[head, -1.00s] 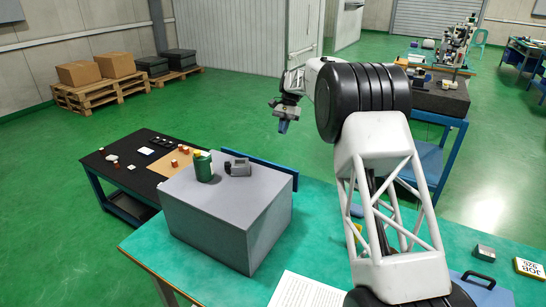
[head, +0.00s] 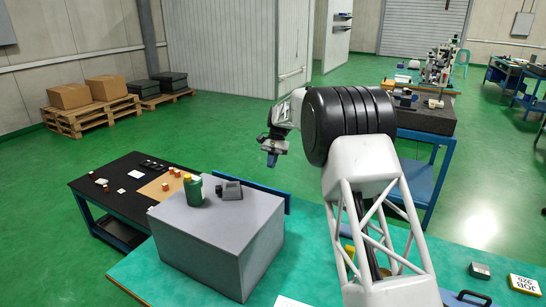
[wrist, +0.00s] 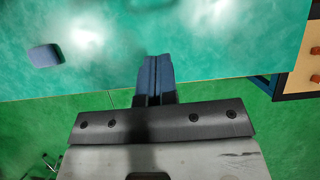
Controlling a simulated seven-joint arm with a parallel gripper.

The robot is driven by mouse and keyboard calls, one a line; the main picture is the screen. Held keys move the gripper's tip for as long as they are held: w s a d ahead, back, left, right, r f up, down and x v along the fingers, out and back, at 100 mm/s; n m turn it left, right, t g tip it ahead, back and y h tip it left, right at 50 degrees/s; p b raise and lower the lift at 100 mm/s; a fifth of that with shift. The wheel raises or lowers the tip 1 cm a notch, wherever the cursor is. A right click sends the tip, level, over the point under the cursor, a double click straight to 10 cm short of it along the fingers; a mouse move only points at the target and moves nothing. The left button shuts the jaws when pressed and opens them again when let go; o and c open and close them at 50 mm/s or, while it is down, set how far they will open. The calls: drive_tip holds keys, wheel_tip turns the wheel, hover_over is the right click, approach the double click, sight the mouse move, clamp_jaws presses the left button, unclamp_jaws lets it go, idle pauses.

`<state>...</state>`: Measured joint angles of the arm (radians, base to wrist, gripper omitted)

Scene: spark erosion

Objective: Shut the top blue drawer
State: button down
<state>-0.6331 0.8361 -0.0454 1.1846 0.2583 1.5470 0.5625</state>
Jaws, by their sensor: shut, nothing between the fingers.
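The grey cabinet (head: 215,245) stands on the green bench. A blue panel (head: 262,190) stands out beyond its far right side, which looks like the front of the pulled-out top drawer. The cabinet hides the drawer's inside and most of its lower front. My gripper (head: 271,163) hangs in the air beyond the blue panel, fingers down, apart from it. In the wrist view its blue fingers (wrist: 156,58) are shut together with nothing between them. The drawer cannot be made out for certain in the wrist view.
A green bottle (head: 194,192) and a grey clamp-like block (head: 229,190) stand on the cabinet top. A black side table (head: 115,195) with small parts is at left. A small dark blue object (wrist: 45,55) lies on the green bench. Air around my gripper is clear.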

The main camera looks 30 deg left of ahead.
sight(258, 185)
drive_tip(key=s+f, duration=0.4)
drive_tip(key=s, duration=0.2)
drive_tip(key=shift+s, duration=0.15)
drive_tip(key=shift+s, duration=0.1)
idle(0.4)
drive_tip(key=shift+s+d+f, duration=0.1)
drive_tip(key=shift+s, duration=2.3)
drive_tip(key=shift+w, duration=0.1)
